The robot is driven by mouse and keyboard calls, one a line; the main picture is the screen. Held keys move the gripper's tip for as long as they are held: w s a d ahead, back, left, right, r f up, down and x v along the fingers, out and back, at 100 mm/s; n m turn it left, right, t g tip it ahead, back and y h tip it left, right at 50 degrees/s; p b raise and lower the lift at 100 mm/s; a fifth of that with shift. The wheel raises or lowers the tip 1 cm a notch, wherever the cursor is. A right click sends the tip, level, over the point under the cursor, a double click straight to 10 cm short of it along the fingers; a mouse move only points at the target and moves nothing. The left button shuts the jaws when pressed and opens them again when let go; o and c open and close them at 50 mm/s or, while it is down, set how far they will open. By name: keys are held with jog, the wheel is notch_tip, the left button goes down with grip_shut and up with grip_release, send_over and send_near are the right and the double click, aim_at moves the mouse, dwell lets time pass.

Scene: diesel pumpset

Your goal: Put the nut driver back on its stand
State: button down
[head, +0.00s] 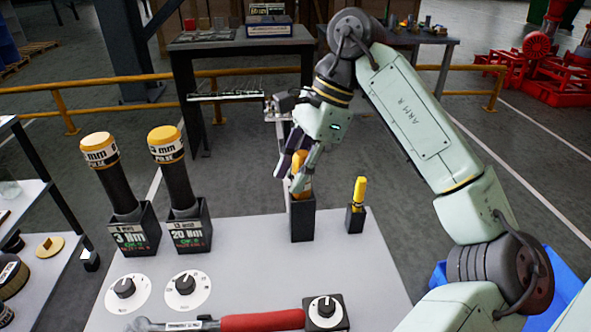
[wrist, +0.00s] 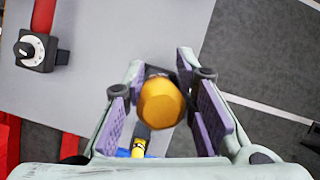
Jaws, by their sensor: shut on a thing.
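The nut driver, with an orange handle (head: 302,182), stands upright at the tall black stand (head: 302,220) near the back edge of the light grey table. My gripper (head: 298,172) comes down from above and is shut on the handle. In the wrist view the handle's round orange end (wrist: 160,103) lies between the purple finger pads of my gripper (wrist: 165,105). The driver's lower part is hidden by the stand and fingers. I cannot tell how deep it sits.
A small yellow-handled tool (head: 360,193) stands in a short black holder close on the right. Two large yellow-capped drivers (head: 101,165) (head: 172,165) stand in labelled holders on the left. Dials and a red-handled wrench (head: 262,320) lie at the front. The table's middle is clear.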

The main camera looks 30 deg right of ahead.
jog(key=shift+f+b, duration=0.3)
jog(key=shift+f, duration=0.1)
jog(key=c, duration=1.2)
grip_release()
jog(key=shift+r, duration=0.1)
jog(key=v, duration=1.2)
jog(key=shift+s, duration=0.1)
